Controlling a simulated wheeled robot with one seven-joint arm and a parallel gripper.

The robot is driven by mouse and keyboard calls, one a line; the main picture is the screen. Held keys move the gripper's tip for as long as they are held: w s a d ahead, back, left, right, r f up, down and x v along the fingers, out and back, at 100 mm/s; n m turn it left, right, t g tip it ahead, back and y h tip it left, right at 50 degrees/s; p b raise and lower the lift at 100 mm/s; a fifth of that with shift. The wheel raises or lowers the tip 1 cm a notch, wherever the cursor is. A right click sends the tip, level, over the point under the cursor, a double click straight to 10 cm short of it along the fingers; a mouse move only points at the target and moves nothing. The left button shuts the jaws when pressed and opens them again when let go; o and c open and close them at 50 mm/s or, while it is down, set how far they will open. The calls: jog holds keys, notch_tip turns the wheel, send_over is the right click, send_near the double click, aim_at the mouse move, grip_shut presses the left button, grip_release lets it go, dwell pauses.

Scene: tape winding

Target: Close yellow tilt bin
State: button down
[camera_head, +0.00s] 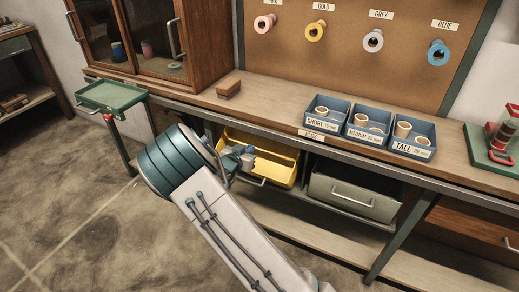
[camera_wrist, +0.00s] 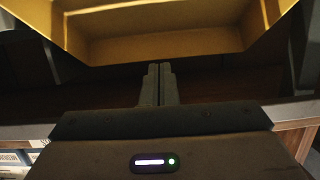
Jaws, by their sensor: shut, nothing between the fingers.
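The yellow tilt bin (camera_head: 272,163) hangs under the workbench, left of a grey-green bin in the head view. It is tilted open, and its inside shows from above. In the wrist view the yellow bin (camera_wrist: 160,40) fills the top, with its hollow inside and near rim visible. My gripper (camera_wrist: 158,80) is shut and empty, its two fingers together just below the bin's near edge in that picture. In the head view my gripper (camera_head: 240,158) is at the bin's left part and hides some of it. I cannot tell whether the fingers touch the bin.
A grey-green bin (camera_head: 355,188) with a handle is to the right under the bench. Blue trays with rolls (camera_head: 362,125) and a wooden block (camera_head: 229,88) stand on the bench top. A green tray (camera_head: 111,96) stands on the left. The floor in front is clear.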

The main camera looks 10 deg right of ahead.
jog(key=shift+w+f+h, duration=0.25)
jog(key=shift+f+h, duration=0.15)
jog(key=shift+f, duration=0.15)
jog(key=b, duration=0.2)
send_near(267, 140)
jog(key=shift+w+d+r, duration=0.8)
jog(key=shift+w+r, duration=0.15)
jog(key=shift+w, duration=0.1)
jog(key=w+f, duration=0.1)
jog(key=w+d+f, duration=0.1)
jog(key=shift+d+f+b, duration=0.15)
jog(key=shift+f+b, duration=0.1)
jog(key=shift+b, duration=0.1)
jog(key=shift+w+d+f, duration=0.15)
jog(key=shift+w+f, duration=0.05)
jog(key=shift+f, duration=0.2)
jog(key=shift+d+r, duration=0.1)
